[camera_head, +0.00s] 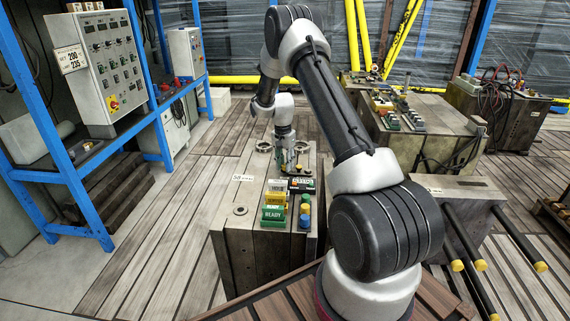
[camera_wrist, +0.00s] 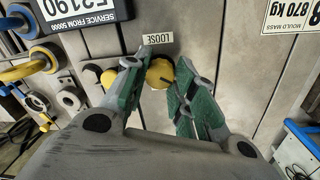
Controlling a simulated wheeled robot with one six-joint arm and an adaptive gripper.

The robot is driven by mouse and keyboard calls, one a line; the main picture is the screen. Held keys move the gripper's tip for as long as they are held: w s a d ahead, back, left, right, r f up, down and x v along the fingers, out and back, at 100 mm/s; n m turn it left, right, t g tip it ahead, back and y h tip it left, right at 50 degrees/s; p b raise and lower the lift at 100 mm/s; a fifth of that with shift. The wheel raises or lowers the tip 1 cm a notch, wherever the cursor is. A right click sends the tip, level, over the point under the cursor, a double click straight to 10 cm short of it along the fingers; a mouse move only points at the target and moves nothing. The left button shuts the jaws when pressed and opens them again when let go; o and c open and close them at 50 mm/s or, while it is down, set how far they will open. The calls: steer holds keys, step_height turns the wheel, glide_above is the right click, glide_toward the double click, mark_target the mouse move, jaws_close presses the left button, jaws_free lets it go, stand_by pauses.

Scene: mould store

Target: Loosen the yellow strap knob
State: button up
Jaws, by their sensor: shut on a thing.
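In the wrist view the yellow strap knob (camera_wrist: 160,73) sits between the two green-padded fingers of my gripper (camera_wrist: 158,80), which is shut on it. A "LOOSE" label (camera_wrist: 157,40) is just above the knob on the grey mould face. A dark rounded part (camera_wrist: 92,73) shows left of the left finger. The fingers cover the knob's sides. In the head view my gripper (camera_head: 287,160) is down at the far end of the top of the near mould block (camera_head: 238,238); the knob cannot be made out there.
Green and yellow status tags (camera_head: 273,213) stand on the block's top, beside coloured caps. The wrist view shows a counter plate (camera_wrist: 80,12), and blue and yellow rings at left. A blue rack with a control cabinet (camera_head: 105,65) stands left; more mould blocks (camera_head: 440,125) stand right.

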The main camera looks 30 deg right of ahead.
steer(key=n, duration=0.5)
steer(key=shift+n, duration=0.3)
steer(key=n, duration=0.6)
steer(key=shift+t, duration=0.3)
steer(key=n, duration=0.6)
steer(key=shift+n, duration=0.3)
steer(key=n, duration=0.5)
steer(key=shift+t, duration=0.3)
steer(key=shift+n, duration=0.4)
steer(key=o, duration=1.1)
steer(key=shift+s, duration=0.1)
steer(key=shift+c, duration=0.2)
